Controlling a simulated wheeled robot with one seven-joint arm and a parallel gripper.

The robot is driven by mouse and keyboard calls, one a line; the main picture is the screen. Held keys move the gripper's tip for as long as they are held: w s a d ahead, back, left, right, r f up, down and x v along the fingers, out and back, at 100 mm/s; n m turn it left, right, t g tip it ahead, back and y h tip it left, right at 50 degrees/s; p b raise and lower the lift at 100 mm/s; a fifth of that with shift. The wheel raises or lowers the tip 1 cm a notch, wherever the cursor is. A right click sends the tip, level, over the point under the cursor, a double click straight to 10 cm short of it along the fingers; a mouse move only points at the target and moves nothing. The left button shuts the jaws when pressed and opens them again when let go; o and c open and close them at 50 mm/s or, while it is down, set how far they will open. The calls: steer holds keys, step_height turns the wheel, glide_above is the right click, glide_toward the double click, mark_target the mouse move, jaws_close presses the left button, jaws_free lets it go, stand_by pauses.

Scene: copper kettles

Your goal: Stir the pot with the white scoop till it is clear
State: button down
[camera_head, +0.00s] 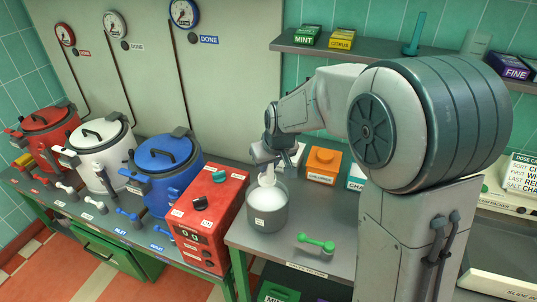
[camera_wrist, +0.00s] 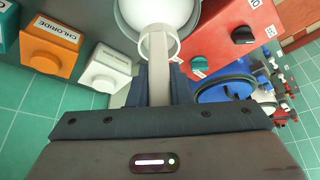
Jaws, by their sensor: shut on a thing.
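My gripper (camera_head: 264,156) is above the grey pot (camera_head: 268,219), shut on the handle of the white scoop (camera_head: 267,178). In the wrist view the scoop's pale handle (camera_wrist: 159,82) runs between my fingers and its round end (camera_wrist: 160,42) is at the pot. In the head view the scoop reaches down into the pot, and its lower end is hidden by the rim and contents. The pot stands upright on the grey bench beside the red box. Its contents (camera_wrist: 163,9) look white and cloudy.
A red control box (camera_head: 208,217) stands left of the pot. Behind are an orange chloride box (camera_head: 322,164) and a white box (camera_wrist: 105,70). Red, white and blue (camera_head: 165,165) kettles stand at left. A shelf (camera_head: 350,47) runs above.

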mark_target(270, 182)
steer(key=shift+f+b, duration=3.1)
steer(key=shift+f, duration=0.95)
steer(key=shift+f+b, duration=0.85)
steer(key=shift+f, duration=0.05)
steer(key=shift+w+d, duration=0.1)
steer(key=shift+w, duration=0.05)
steer(key=shift+w+d, duration=0.3)
steer(key=shift+w, duration=0.5)
steer(key=s, duration=0.1)
steer(key=s+d+b, duration=0.1)
steer(key=shift+s+d+b, duration=0.1)
steer(key=shift+s+b, duration=0.2)
steer(key=shift+w, duration=0.1)
